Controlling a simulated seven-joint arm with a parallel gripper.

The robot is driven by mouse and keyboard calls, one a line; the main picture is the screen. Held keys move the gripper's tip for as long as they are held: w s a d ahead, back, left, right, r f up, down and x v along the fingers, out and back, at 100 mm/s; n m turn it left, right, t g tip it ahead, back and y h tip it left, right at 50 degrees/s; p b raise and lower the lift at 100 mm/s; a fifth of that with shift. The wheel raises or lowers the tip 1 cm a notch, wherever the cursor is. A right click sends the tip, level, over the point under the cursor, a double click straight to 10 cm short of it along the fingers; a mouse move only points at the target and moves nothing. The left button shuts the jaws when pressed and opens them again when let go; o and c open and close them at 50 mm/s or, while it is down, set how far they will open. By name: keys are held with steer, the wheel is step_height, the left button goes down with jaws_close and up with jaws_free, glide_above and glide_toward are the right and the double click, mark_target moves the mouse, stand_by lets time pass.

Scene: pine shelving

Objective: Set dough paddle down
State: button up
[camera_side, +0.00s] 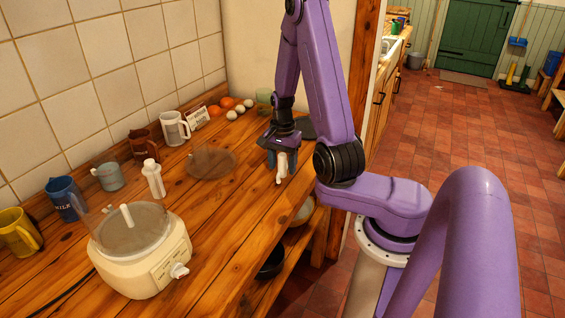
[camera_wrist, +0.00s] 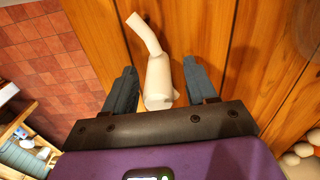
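The white dough paddle (camera_wrist: 157,75) lies between the two fingers of my gripper (camera_wrist: 161,88) in the wrist view, its bent narrow end pointing away. Strips of wood show between the paddle and each finger, so my gripper looks open around it. In the side view the paddle (camera_side: 282,169) is at my gripper (camera_side: 281,163), low over the wooden counter (camera_side: 225,210) near its front edge. I cannot tell for sure whether the paddle rests fully on the wood.
A cream food processor (camera_side: 140,262) stands at the near left, with a white attachment (camera_side: 153,180) behind it. Several mugs line the tiled wall. A round translucent lid (camera_side: 211,163) lies left of my gripper. Eggs (camera_side: 236,112) sit behind. Wood between processor and gripper is clear.

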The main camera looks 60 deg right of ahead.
mark_target(280, 154)
step_height(280, 154, up, 12)
steer(key=shift+f, duration=0.1)
steer(key=shift+r, duration=0.25)
steer(key=shift+w+a+r, duration=0.1)
steer(key=shift+w+a, duration=0.15)
steer(key=shift+a, duration=0.05)
steer(key=a+r+n, duration=0.2)
steer(key=a+n, duration=1.3)
steer(key=a, duration=0.1)
steer(key=s+a+n, duration=0.2)
steer(key=s+n, duration=0.5)
steer(key=s, duration=0.2)
steer(key=s+a+n, duration=0.3)
steer(key=s+n, duration=0.5)
steer(key=s, duration=0.1)
steer(key=shift+s+a, duration=0.25)
